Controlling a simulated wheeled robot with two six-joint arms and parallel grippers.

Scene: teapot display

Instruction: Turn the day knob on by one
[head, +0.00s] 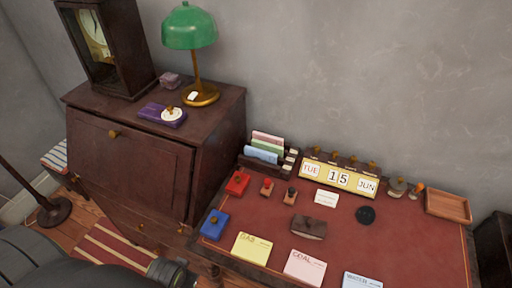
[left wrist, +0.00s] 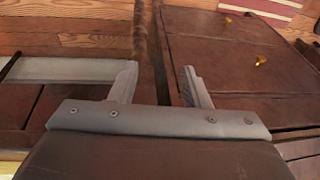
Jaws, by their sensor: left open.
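A perpetual calendar (head: 340,179) stands at the back of the red-topped desk in the head view. Its cards read TUE, 15 and JUN. Several small brass knobs (head: 352,161) sit along its dark top edge; which one is for the day is too small to tell. My left gripper (left wrist: 160,78) is open and empty in the left wrist view, over dark wooden furniture and well away from the calendar, which is not in that view. My right gripper is not in view.
A letter rack (head: 244,163) stands left of the calendar and a wooden tray (head: 447,206) to its right. Stamps, an ink pad and labelled cards lie on the desk (head: 255,222). A green lamp (head: 189,27) and clock (head: 93,45) stand on the cabinet at left.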

